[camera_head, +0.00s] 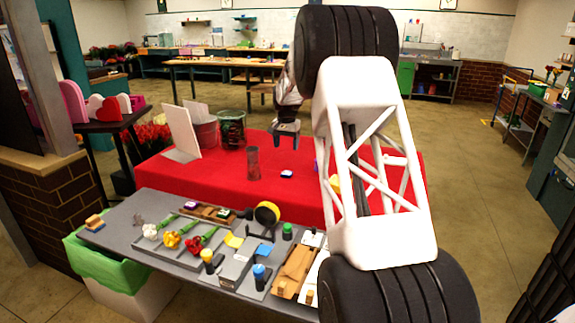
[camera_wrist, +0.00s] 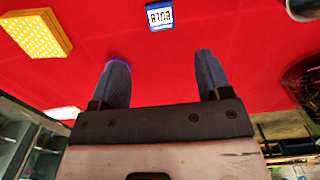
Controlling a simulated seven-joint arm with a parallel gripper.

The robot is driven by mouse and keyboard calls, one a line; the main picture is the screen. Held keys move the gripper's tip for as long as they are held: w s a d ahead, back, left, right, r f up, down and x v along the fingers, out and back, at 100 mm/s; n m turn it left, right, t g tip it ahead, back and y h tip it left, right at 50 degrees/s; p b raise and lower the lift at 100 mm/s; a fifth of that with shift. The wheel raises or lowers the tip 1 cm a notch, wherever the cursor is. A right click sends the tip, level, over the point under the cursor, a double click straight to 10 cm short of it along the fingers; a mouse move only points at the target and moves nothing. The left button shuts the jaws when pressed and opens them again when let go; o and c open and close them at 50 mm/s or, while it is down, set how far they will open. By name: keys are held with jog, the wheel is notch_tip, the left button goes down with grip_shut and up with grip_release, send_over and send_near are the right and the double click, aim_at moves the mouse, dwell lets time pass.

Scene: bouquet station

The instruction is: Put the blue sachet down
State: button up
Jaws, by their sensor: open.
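The blue sachet (camera_wrist: 160,15), with a white label of dark letters reading upside down, lies on the red cloth. In the head view the sachet (camera_head: 287,173) is a small blue and white patch right of a dark cylinder. My gripper (camera_wrist: 157,80) is open with nothing between its fingers; the sachet lies beyond the fingertips, apart from them. In the head view my gripper (camera_head: 286,135) hangs above the red table, farther back than the sachet. A purple-edged thing (camera_wrist: 118,63) is mostly hidden behind the left finger.
The red table (camera_head: 220,180) bears a dark cylinder (camera_head: 253,163), white boards (camera_head: 180,135) and buckets (camera_head: 232,130). A yellow perforated block (camera_wrist: 35,35) is at the wrist view's left. The grey table (camera_head: 130,235) in front holds flowers, bottles and trays. Red cloth around the sachet is clear.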

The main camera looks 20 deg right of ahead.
jog(key=s+a+r+n, duration=0.1)
jog(key=s+a+r, duration=0.4)
jog(key=s, duration=0.4)
jog(key=s+a+r+n+t, duration=0.15)
jog(key=s+a+r, duration=0.25)
jog(key=s+a, duration=0.4)
jog(key=s+a+r+n, duration=0.2)
jog(key=s+a+r, duration=0.25)
jog(key=s, duration=0.65)
jog(key=s+a+f+n, duration=0.1)
jog(key=s+a+f, duration=0.1)
jog(key=s, duration=0.9)
jog(key=s+a+f+n, duration=0.2)
jog(key=s+a, duration=0.3)
jog(key=s, duration=0.7)
jog(key=s+a+f+n+t, duration=0.1)
jog(key=s+a+f, duration=0.2)
jog(key=s, duration=0.8)
jog(key=shift+s+a+f, duration=0.2)
jog(key=shift+s+f, duration=0.05)
jog(key=shift+f, duration=0.05)
